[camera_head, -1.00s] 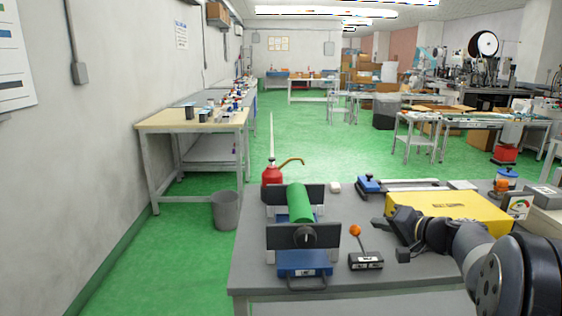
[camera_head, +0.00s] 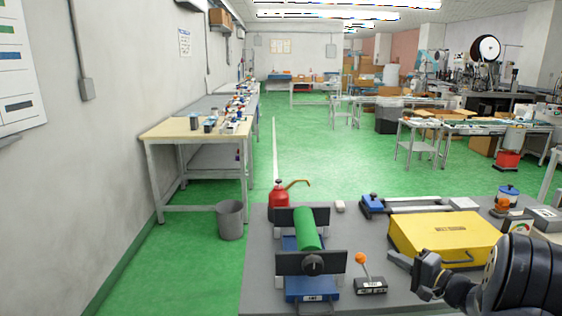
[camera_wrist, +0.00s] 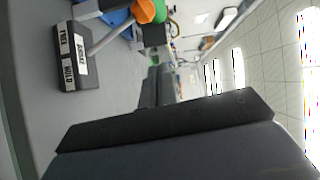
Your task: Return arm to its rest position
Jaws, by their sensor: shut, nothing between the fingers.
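My arm (camera_head: 495,285) reaches in from the lower right of the head view, over the right part of the grey table (camera_head: 385,225). My gripper (camera_head: 400,268) points left, in front of the yellow case (camera_head: 445,238), with its fingers together and nothing held. In the wrist view my dark gripper (camera_wrist: 165,115) fills the lower middle. The lever box (camera_head: 370,286) with its orange knob stands left of my gripper and apart from it; it also shows at the upper left of the wrist view (camera_wrist: 75,75).
A blue fixture (camera_head: 312,288) with black plates holds a green roller (camera_head: 306,228) on the table's left. A red oil can (camera_head: 279,203) stands behind it. A blue-topped jar (camera_head: 507,197) is at the back right. A grey bin (camera_head: 230,221) stands on the floor.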

